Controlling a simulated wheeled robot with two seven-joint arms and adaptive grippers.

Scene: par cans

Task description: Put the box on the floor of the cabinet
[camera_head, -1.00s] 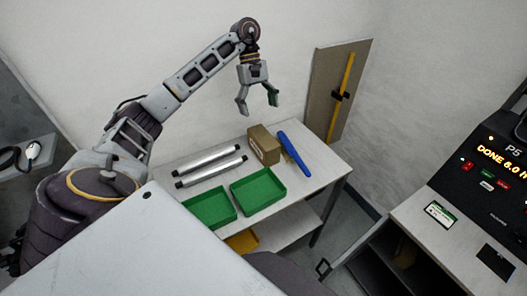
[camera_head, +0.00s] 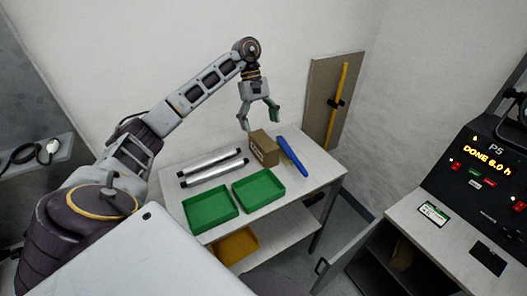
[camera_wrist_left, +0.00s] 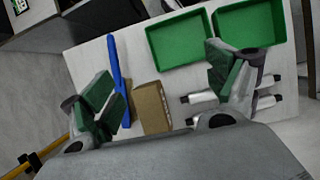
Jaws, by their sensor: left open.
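A brown cardboard box (camera_head: 264,148) stands on the white table (camera_head: 318,176), between the silver tubes and a blue bar. In the left wrist view the box (camera_wrist_left: 152,107) lies between the spread fingers, a little beyond them. My left gripper (camera_head: 260,122) is open and empty, just above and behind the box; its green-padded fingers also show in the left wrist view (camera_wrist_left: 165,85). A cabinet (camera_head: 385,262) at the lower right has its door (camera_head: 345,262) open, and part of its dark inside shows. My right gripper is not in view.
Two green trays (camera_head: 210,209) and two silver tubes (camera_head: 212,167) lie left of the box. The blue bar (camera_head: 293,156) lies close on its right. A yellow bin (camera_head: 237,246) sits on the lower shelf. A control panel (camera_head: 485,165) stands above the cabinet.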

